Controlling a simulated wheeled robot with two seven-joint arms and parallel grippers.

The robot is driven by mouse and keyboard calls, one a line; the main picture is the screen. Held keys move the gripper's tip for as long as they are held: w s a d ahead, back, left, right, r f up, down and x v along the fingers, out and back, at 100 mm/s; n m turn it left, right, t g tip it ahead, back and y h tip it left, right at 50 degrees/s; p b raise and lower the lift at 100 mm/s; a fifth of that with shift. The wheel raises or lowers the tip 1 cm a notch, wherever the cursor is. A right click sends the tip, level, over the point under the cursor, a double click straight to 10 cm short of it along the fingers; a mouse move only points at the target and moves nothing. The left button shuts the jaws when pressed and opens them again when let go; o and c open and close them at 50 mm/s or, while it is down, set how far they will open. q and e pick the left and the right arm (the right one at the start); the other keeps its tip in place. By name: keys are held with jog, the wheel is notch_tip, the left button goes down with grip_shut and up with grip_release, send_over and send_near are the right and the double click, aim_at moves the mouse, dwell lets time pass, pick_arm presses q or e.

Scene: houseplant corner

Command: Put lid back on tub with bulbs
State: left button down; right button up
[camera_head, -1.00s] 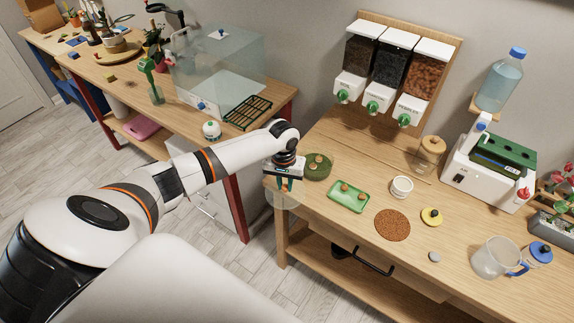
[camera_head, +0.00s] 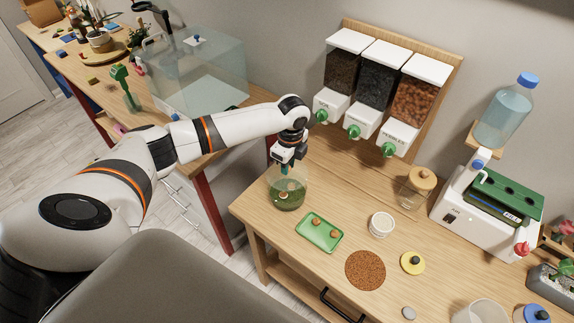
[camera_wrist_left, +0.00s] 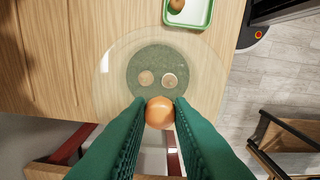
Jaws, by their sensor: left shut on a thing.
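The green tub (camera_head: 288,202) stands at the left end of the wooden bench. My left gripper (camera_head: 288,169) is over the tub, pointing down. I cannot tell whether the lid touches the rim. My right gripper is not in view.
A white cup (camera_head: 381,224), a brown round mat (camera_head: 365,270), a yellow lid (camera_head: 408,267) and a jar (camera_head: 413,194) stand to the right. Dispensers (camera_head: 372,80) hang behind. The bench's left edge is close to the tub.

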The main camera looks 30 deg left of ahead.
aim_at(288, 176)
pick_arm(q)
jog(key=shift+w+m, duration=0.4)
jog(key=shift+m, duration=0.1)
jog(key=shift+s+a+f+b, duration=0.1)
jog(key=shift+s+f+b, duration=0.25)
jog(key=shift+b, duration=0.3)
notch_tip(288, 176, down, 4)
jog(key=b, duration=0.4)
jog(key=shift+w+r, duration=0.15)
jog(key=shift+r, duration=0.05)
jog(key=shift+f, duration=0.85)
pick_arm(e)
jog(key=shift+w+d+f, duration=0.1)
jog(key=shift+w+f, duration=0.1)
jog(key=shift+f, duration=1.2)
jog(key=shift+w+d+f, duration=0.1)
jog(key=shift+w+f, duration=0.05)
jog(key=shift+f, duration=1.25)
pick_arm(q)
jog(key=shift+p, duration=0.55)
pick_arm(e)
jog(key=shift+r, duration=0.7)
pick_arm(q)
jog(key=shift+f+p, duration=0.15)
jog(key=shift+p, duration=0.45)
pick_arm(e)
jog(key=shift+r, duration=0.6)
pick_arm(q)
jog(key=c, duration=0.7)
grip_release()
